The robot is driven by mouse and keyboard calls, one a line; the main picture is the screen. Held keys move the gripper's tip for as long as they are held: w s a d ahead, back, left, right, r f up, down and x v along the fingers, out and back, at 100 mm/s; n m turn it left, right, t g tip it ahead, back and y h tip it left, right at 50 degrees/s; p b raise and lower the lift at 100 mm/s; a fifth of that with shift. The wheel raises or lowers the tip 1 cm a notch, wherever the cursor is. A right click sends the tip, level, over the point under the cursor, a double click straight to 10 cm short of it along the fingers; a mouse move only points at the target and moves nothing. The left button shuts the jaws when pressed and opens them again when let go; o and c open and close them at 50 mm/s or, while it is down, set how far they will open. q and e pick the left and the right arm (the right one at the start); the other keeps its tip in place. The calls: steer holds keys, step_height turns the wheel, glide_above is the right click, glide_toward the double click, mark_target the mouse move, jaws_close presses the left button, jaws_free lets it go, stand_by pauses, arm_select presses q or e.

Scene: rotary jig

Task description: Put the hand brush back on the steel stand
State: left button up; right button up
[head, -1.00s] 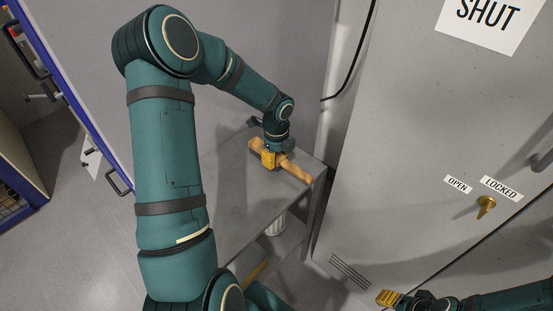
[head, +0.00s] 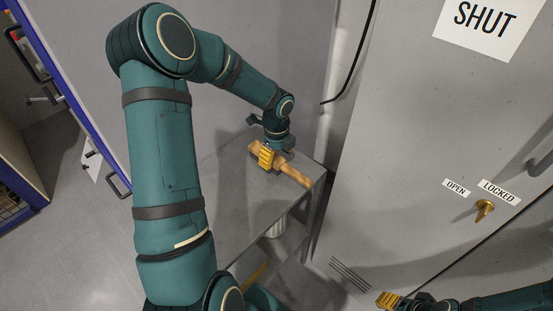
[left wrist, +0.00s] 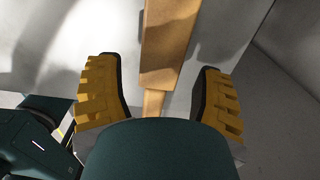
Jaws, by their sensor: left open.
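The hand brush (head: 296,174), wooden and tan, lies on the top of the grey steel stand (head: 232,196). Its handle points toward the front right of the stand top. My left gripper (head: 267,156) is over the brush, with its yellow fingers about the brush's middle. In the left wrist view the brush (left wrist: 168,40) runs between the two spread yellow fingers (left wrist: 155,95), with a gap on both sides. The gripper hides part of the brush. My right gripper (head: 388,299) is at the bottom right edge, away from the stand; its finger gap is not clear.
A grey cabinet (head: 410,150) with a SHUT sign (head: 487,24) and a brass latch (head: 484,210) stands right of the stand. A black cable (head: 357,60) hangs behind. A light cylinder (head: 277,228) is below the stand top. Blue-framed furniture (head: 70,95) is at left.

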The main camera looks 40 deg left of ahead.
mark_target(276, 159)
arm_select(q)
step_height(276, 159, up, 8)
steer(key=shift+r+p, duration=0.25)
steer(key=shift+p, duration=0.75)
steer(key=shift+r, duration=0.7)
